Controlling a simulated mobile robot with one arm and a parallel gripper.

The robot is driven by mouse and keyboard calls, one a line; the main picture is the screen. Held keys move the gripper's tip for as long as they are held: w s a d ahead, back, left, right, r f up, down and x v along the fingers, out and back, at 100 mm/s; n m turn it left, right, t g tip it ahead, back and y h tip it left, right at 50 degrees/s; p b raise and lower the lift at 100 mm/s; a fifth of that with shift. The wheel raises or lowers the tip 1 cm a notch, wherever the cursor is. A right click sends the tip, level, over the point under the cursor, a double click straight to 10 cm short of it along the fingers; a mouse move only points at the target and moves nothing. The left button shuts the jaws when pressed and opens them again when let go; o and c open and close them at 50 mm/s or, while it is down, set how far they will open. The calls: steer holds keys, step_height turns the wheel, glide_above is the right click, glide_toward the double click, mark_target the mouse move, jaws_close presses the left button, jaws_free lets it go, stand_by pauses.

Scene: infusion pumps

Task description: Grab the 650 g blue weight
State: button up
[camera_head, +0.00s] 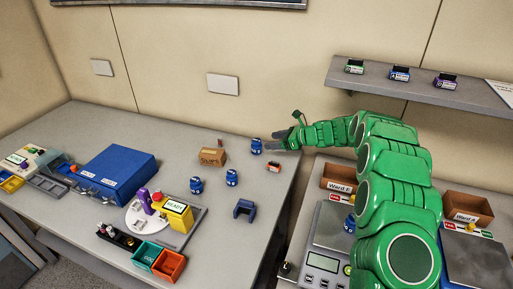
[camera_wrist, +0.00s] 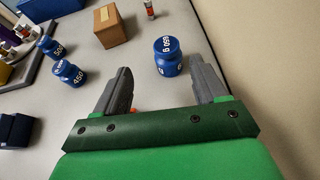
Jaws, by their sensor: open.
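The blue weight marked 650 g (camera_wrist: 167,57) stands upright on the table. In the wrist view it lies just beyond and between the tips of my open, empty gripper (camera_wrist: 166,82). In the head view the same weight (camera_head: 256,147) stands near the table's right side, just left of my gripper (camera_head: 283,136). Two other blue weights stand apart from it: one marked 500 (camera_wrist: 48,46) and one marked 450 (camera_wrist: 69,74). They also show in the head view, one at left (camera_head: 196,185) and one at right (camera_head: 232,178).
A brown box (camera_wrist: 112,26) stands left of the 650 g weight. A small orange-and-white item (camera_head: 273,166) lies close to the gripper's near side. A dark blue holder (camera_head: 244,208) stands nearer. The wall rises behind the table. A scale (camera_head: 323,263) stands at the right.

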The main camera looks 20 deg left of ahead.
mark_target(259, 141)
steer(key=shift+w+a+f, duration=0.25)
steer(key=shift+w+a, duration=0.05)
steer(key=shift+a, duration=0.15)
steer(key=shift+x, duration=1.3)
steer(key=shift+w+x, duration=0.1)
steer(key=shift+x, duration=1.25)
steer(key=shift+w+x, duration=0.15)
steer(key=shift+x, duration=1.15)
steer(key=shift+r, duration=0.1)
jaws_close()
